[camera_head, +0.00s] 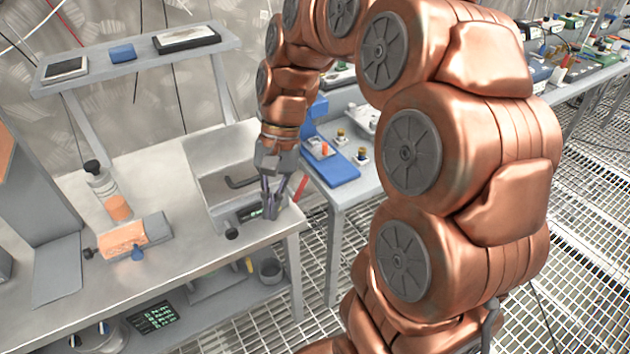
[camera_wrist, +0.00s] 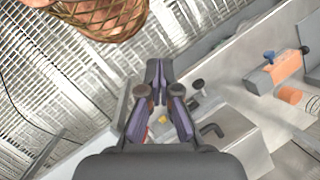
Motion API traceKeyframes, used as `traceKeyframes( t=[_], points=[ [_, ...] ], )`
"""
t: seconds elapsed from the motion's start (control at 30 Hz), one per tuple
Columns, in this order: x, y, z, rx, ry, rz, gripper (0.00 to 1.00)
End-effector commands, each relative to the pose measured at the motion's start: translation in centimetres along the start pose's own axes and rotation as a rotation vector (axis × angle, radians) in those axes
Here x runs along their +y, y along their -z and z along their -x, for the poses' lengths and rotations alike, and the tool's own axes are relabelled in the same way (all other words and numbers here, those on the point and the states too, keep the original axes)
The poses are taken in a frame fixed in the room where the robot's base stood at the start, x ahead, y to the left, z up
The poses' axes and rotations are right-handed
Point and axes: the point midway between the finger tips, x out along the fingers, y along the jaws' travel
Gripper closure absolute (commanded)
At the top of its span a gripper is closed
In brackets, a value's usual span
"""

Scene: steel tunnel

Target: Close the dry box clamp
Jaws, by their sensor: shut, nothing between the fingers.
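A grey metal box (camera_head: 208,206), which looks like the dry box, sits at the right end of the bench. A black L-shaped handle (camera_head: 240,182) shows at it, and also in the wrist view (camera_wrist: 212,130). I cannot tell for sure which part is the clamp or whether it is closed. My gripper (camera_head: 270,212) points down over the bench's right corner, right of the handle, and partly hides the box's right side. In the wrist view my gripper (camera_wrist: 156,72) has its fingers together with nothing held. I cannot tell whether the fingertips touch anything.
A black knob (camera_head: 232,233) is at the bench's front edge, close to my gripper. A blue tray (camera_head: 333,170) lies on the right table.

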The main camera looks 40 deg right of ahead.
Motion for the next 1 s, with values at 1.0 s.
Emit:
traceKeyframes(
  t=[1.0],
  points=[
    [15.2, 26.6, 3.8, -0.262, 0.408, -1.033, 1.00]
  ],
)
